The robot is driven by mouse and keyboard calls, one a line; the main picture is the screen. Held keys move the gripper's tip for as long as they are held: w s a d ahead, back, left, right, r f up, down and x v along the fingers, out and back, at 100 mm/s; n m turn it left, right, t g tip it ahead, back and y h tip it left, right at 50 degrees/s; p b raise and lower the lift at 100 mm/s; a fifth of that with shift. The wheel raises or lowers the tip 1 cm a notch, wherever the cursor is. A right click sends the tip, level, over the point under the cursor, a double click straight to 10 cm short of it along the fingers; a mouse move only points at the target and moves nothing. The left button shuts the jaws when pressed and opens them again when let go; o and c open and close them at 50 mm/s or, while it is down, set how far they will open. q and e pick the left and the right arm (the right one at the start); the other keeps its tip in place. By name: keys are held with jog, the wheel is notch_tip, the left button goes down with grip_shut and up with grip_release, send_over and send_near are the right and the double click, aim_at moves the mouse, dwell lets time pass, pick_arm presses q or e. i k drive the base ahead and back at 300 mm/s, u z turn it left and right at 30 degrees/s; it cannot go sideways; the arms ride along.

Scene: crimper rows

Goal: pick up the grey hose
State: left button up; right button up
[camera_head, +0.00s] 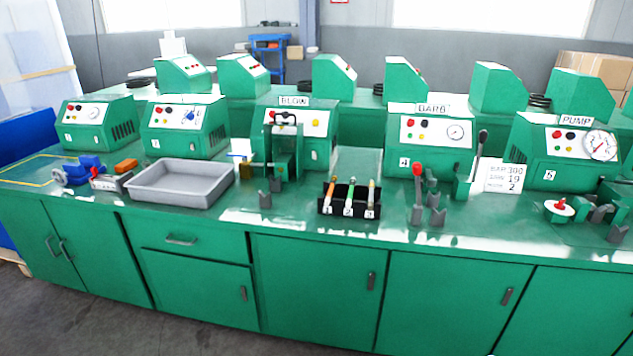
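I cannot make out a thing that is clearly a grey hose. Dark coils, which look black rather than grey, lie behind the machines: one coil (540,100) at the back right and another coil (140,82) at the back left. A grey tray (180,203) stands on the left part of the green bench and looks empty. A black holder (349,209) at the front middle carries sticks with orange, green and yellow tops, above labels 1, 2 and 3. Neither of my grippers is in view.
A red-knobbed lever (417,190), small grey stands (437,215) and a blue clamp-like thing (85,168) stand near the front. Bench patches between them are clear.

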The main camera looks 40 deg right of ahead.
aim_at(371, 184)
jog(key=u, duration=0.05)
jog(key=i, duration=1.35)
jog(key=z, duration=0.75)
jog(key=i, duration=0.9)
jog(key=z, duration=0.8)
